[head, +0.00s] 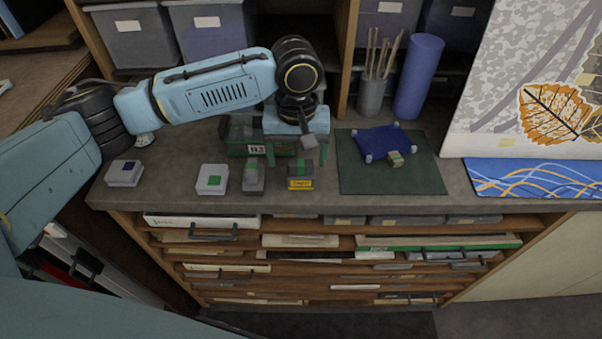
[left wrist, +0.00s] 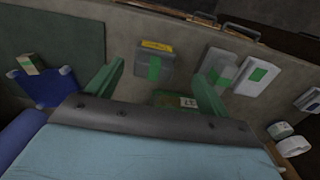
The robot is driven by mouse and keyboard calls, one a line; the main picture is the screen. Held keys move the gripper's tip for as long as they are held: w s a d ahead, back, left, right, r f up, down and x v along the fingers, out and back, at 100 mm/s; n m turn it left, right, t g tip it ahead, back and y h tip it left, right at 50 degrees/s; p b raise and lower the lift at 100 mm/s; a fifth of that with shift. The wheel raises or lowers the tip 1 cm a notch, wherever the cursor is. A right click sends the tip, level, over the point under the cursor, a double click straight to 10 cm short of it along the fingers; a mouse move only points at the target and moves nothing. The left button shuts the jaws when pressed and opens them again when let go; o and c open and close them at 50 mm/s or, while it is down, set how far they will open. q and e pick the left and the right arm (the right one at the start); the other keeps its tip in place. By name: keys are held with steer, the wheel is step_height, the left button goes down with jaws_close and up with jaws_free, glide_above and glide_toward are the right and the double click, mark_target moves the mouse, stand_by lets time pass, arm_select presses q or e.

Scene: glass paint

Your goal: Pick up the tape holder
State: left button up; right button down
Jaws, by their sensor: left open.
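No thing is plainly marked as the tape holder, and I cannot tell for sure which it is. My left gripper (head: 296,158) is open and empty above the back of the counter, pointing down. A grey block with a green patch and yellow label (head: 300,173) lies just in front of it. In the left wrist view this block (left wrist: 154,67) shows between the two spread fingers (left wrist: 161,72), apart from them. A dark green box with a white label (head: 238,150) stands behind, partly hidden by the gripper; part of it (left wrist: 172,100) shows between the fingers. My right gripper is not in view.
Left of the block stand a grey block (head: 253,178), a white-green block (head: 212,179) and a white-blue block (head: 124,174). A stick cup (head: 370,98) and blue roll (head: 418,78) stand behind.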

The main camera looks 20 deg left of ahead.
mark_target(301, 162)
arm_select(q)
steer(key=f, duration=0.4)
steer(key=shift+w+d+f, duration=0.15)
steer(key=shift+w+d, duration=0.15)
steer(key=shift+d, duration=0.05)
steer(key=shift+f, duration=0.5)
steer(key=c, duration=1.1)
step_height(301, 162, up, 10)
steer(key=shift+r, duration=0.1)
steer(key=o, duration=0.5)
steer(key=c, duration=0.4)
